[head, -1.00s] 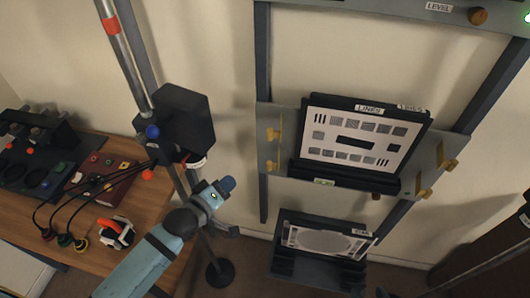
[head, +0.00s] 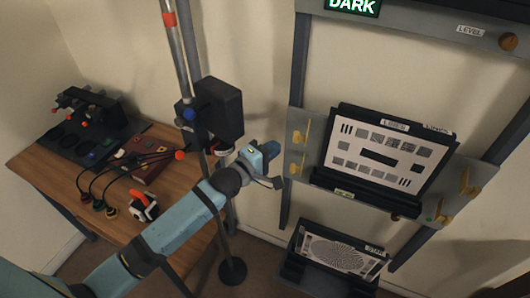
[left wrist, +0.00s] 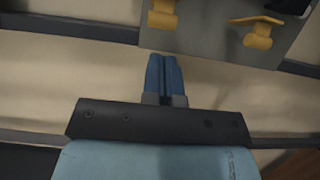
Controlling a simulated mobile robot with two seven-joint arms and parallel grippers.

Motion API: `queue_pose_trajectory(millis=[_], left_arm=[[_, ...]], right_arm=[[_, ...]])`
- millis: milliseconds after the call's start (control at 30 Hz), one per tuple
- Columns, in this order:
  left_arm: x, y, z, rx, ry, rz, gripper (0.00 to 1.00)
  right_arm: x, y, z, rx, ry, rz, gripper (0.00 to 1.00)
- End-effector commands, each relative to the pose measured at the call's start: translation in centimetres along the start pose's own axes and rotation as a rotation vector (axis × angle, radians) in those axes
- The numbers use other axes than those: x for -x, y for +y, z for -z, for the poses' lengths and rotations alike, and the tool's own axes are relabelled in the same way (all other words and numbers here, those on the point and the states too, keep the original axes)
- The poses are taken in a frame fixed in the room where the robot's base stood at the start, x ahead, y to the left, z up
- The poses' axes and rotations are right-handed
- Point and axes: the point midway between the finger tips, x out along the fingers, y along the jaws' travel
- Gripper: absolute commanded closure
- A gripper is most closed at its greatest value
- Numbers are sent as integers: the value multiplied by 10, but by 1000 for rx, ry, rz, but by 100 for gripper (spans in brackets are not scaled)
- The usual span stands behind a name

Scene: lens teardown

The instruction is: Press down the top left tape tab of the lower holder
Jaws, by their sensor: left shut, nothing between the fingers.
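A grey plate (head: 296,122) on the wall frame holds a dark holder with a striped chart (head: 380,155). Yellow tabs sit at the plate's left edge, an upper one (head: 300,136) and a lower one (head: 296,166); more tabs (head: 466,181) are on its right side. In the left wrist view two yellow tabs (left wrist: 257,33) stick out from the plate (left wrist: 205,30). My left gripper (head: 271,149) is shut and empty, just left of the left tabs and apart from them in the wrist view, where its blue fingers (left wrist: 165,75) lie together. My right gripper is out of view.
A second dark holder with a star chart (head: 335,255) is below. A pole with a black box (head: 215,110) stands left of the plate, close to my arm in the picture. A wooden table (head: 185,165) carries cables and devices. A lit DARK sign (head: 352,5) is above.

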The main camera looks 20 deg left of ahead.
Motion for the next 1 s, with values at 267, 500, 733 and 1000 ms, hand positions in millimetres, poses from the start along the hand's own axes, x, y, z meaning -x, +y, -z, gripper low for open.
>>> queue_pose_trajectory(millis=[267, 500, 733, 1000], left_arm=[[-40, 1, 0, -1, 0, 0, 100], [-48, -1, 0, -1, 0, 1, 100], [-48, -1, 0, -1, 0, 1, 100], [-57, 0, -14, 0, -22, 0, 100]], right_arm=[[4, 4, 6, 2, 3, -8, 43], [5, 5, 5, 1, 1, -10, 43], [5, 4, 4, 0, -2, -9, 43], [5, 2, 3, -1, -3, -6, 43]])
